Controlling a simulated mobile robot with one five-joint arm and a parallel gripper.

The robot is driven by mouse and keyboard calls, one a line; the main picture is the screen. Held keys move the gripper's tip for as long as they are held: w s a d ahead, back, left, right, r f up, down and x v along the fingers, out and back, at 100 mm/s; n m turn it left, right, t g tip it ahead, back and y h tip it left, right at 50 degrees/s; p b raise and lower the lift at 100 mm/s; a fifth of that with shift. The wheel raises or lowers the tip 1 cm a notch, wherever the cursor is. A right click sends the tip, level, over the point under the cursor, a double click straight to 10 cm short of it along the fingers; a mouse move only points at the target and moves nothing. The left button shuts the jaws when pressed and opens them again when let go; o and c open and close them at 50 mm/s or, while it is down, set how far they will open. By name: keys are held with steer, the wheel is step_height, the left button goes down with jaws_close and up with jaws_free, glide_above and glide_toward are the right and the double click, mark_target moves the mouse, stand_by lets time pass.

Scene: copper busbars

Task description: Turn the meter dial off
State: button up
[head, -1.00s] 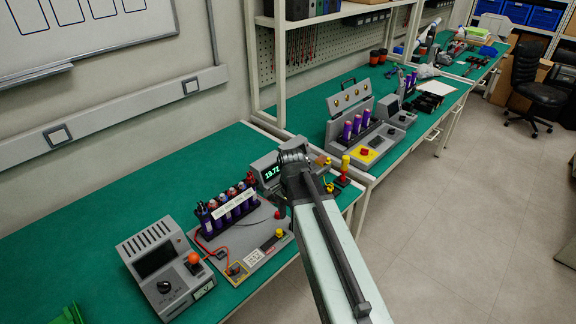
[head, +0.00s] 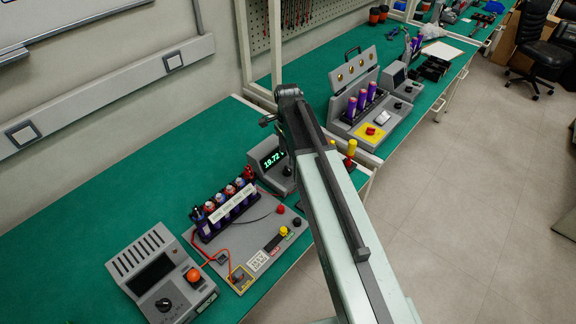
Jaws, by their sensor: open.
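A grey meter (head: 262,152) stands on the green bench, left of my arm. Its lit green display (head: 272,158) reads about 19.72. A small black dial (head: 287,171) sits on its lower front, close to my arm; its pointer direction is too small to tell. My raised arm crosses the middle of the view, its far joint above and right of the meter. My gripper cannot be made out; the arm seems to hide it.
At front left is a grey box (head: 150,262) with a dark screen, black knob and orange button. Beside it, a base plate (head: 262,240) carries purple cells, wires and terminals. A tester (head: 352,100) with purple cells stands on the farther bench. Bare green surface lies behind the front devices.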

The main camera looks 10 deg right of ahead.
mark_target(288, 168)
step_height(288, 168, down, 7)
steer(key=b, duration=0.6)
steer(key=shift+s, duration=0.1)
steer(key=shift+r, duration=0.1)
jaws_close()
